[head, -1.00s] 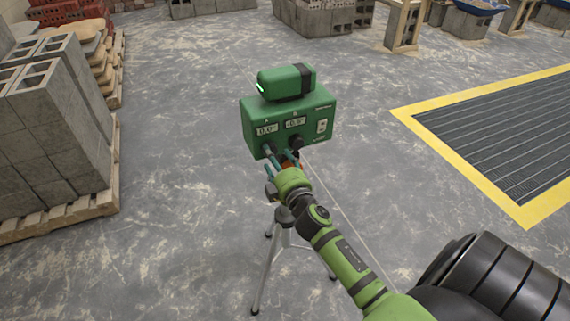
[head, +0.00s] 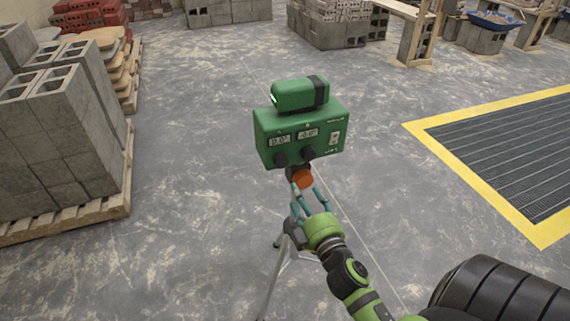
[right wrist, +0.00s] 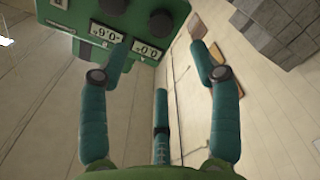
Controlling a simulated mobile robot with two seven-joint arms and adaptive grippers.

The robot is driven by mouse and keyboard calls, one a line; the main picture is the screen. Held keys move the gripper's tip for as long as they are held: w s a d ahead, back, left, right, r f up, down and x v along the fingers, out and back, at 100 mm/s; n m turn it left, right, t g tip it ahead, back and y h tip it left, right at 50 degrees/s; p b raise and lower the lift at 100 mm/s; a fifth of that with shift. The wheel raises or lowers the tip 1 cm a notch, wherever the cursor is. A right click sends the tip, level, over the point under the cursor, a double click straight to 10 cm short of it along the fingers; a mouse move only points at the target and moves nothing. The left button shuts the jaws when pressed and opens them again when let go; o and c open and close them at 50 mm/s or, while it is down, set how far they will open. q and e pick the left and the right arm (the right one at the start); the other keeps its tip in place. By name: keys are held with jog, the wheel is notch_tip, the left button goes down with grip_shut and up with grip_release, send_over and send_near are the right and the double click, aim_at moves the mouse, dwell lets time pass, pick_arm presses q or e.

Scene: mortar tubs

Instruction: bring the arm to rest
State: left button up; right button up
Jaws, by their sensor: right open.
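A green box (head: 301,135) with two displays and dark knobs on its front stands on a grey tripod (head: 284,262). A smaller green device (head: 299,94) lies on top of it. My right gripper (head: 308,192) is open and empty, below and in front of the box. Its teal fingers show near an orange part under the box; whether they touch it I cannot tell. In the right wrist view the fingers (right wrist: 160,62) are spread apart, with the box (right wrist: 65,18) at the upper left. My left gripper is not in view.
Grey blocks (head: 62,140) stand on a pallet at the left. A yellow-edged floor grate (head: 510,160) lies at the right. Brick stacks (head: 330,25) and wooden stands are at the back. The floor around the tripod is mostly clear.

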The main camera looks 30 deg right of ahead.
jog(key=s+a+f+m+g+y, duration=0.1)
jog(key=s+a+f+g, duration=0.15)
jog(key=f, duration=0.75)
jog(key=s+a+f+m+g+y, duration=0.1)
jog(key=s+a+f+g, duration=0.15)
jog(key=f, duration=0.75)
jog(key=s+a+f+m+g+y, duration=0.1)
jog(key=s+f+g, duration=0.15)
jog(key=f, duration=0.75)
jog(key=s+a+f+m+g, duration=0.1)
jog(key=s+f+g, duration=0.2)
jog(key=s+f, duration=0.3)
jog(key=s+a+f+m+g+y, duration=0.1)
jog(key=s+f, duration=0.5)
jog(key=s, duration=0.7)
jog(key=s+a+f+m+g, duration=0.1)
jog(key=s+f+g, duration=0.4)
jog(key=s, duration=0.5)
notch_tip(320, 180, down, 2)
jog(key=shift+s+a+m, duration=0.3)
jog(key=shift+s+a, duration=0.05)
jog(key=shift+a, duration=0.4)
